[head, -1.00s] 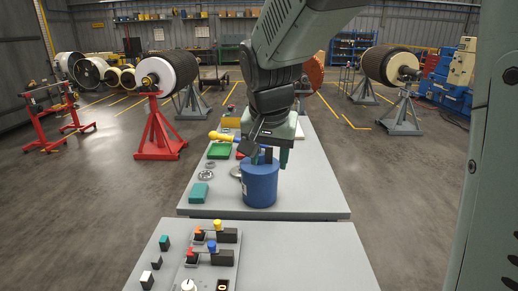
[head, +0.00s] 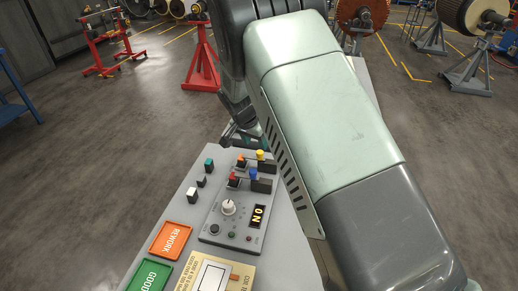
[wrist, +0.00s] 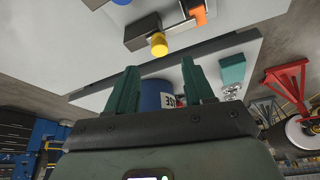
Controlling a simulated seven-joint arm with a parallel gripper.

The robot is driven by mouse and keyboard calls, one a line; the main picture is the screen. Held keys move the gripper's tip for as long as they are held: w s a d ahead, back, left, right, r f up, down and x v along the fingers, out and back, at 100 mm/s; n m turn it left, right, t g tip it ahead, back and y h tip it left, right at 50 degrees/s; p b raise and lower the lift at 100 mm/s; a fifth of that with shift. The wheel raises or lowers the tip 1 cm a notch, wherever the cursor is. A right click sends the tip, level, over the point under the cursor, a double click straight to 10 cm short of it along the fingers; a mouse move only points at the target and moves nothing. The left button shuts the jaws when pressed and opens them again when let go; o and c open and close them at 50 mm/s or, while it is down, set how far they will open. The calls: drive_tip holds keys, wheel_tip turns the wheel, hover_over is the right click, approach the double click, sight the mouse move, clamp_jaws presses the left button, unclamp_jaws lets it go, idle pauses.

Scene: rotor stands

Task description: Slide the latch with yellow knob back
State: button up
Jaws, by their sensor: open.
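The yellow knob (head: 261,155) stands on a black latch block at the far edge of the control panel, with an orange part (head: 241,160) to its left. The knob also shows in the wrist view (wrist: 158,44), just beyond my fingertips, with the orange part (wrist: 200,15) to its right. My gripper (wrist: 160,72) is open, its two green fingers apart with nothing held. The knob is apart from both fingers and lies roughly in line with the gap. In the head view my gripper (head: 234,136) is mostly hidden by my arm, near the panel's far end.
A second latch with a blue knob (head: 253,174) and a red part sits just in front. A white dial (head: 228,207), an ON display and REWORK (head: 170,240) and GOOD trays are nearer. A blue cylinder (wrist: 152,93) stands on the table behind.

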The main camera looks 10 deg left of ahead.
sight(260, 152)
drive_tip(key=x, duration=0.6)
drive_tip(key=shift+c, duration=0.4)
drive_tip(key=shift+r, duration=0.1)
clamp_jaws()
drive_tip(key=shift+d, duration=0.1)
